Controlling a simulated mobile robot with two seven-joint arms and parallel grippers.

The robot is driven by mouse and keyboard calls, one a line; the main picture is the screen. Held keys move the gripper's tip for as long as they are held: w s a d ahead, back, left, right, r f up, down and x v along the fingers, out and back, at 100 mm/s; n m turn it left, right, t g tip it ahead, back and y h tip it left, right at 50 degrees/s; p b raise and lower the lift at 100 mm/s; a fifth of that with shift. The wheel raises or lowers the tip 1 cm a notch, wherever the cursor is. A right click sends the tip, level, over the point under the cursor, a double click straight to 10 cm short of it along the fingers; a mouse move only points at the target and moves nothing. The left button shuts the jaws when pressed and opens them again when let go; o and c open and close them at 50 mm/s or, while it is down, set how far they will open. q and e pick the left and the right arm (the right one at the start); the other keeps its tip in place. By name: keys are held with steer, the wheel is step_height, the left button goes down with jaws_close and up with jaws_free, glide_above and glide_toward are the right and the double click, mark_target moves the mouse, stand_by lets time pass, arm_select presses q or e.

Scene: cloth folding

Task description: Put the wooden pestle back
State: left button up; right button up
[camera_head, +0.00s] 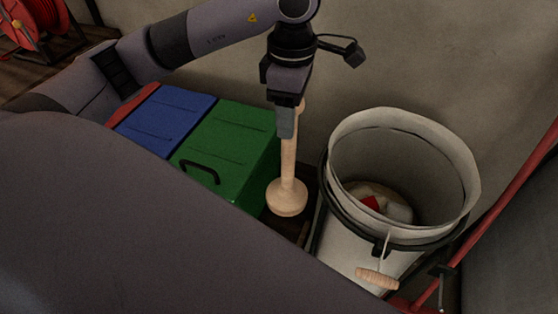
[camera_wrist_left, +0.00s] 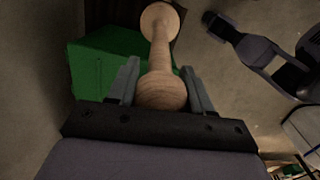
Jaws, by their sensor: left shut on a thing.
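The wooden pestle (camera_head: 288,168) hangs upright below my left gripper (camera_head: 287,120), with its wide round end down. My left gripper is shut on the pestle's upper part. In the left wrist view the pestle (camera_wrist_left: 161,50) runs out from between the two fingers of the left gripper (camera_wrist_left: 161,82), its near knob between them. In the head view the pestle is between the green box and the white bucket. Whether its lower end touches anything, I cannot tell. My right gripper is not seen for certain in either view.
A green box (camera_head: 228,150) with a black handle and a blue box (camera_head: 168,117) stand left of the pestle. A white bucket (camera_head: 372,262) with a wooden-grip handle and some contents stands at right. A red reel (camera_head: 33,22) is at the far left, and a wall is behind.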

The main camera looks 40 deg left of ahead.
arm_select(q)
step_height(320, 180, down, 4)
steer(key=n+b, duration=0.3)
steer(key=n, duration=0.3)
steer(key=n+b, duration=0.6)
steer(key=n, duration=0.7)
glide_above(279, 185)
step_height(279, 185, down, 6)
step_height(279, 185, down, 10)
steer(key=shift+w+f+b, duration=0.1)
steer(key=shift+f+b, duration=0.15)
steer(key=shift+b, duration=0.35)
steer(key=shift+f, duration=0.2)
steer(key=o, duration=1)
steer(key=shift+o, duration=0.2)
steer(key=shift+r, duration=0.1)
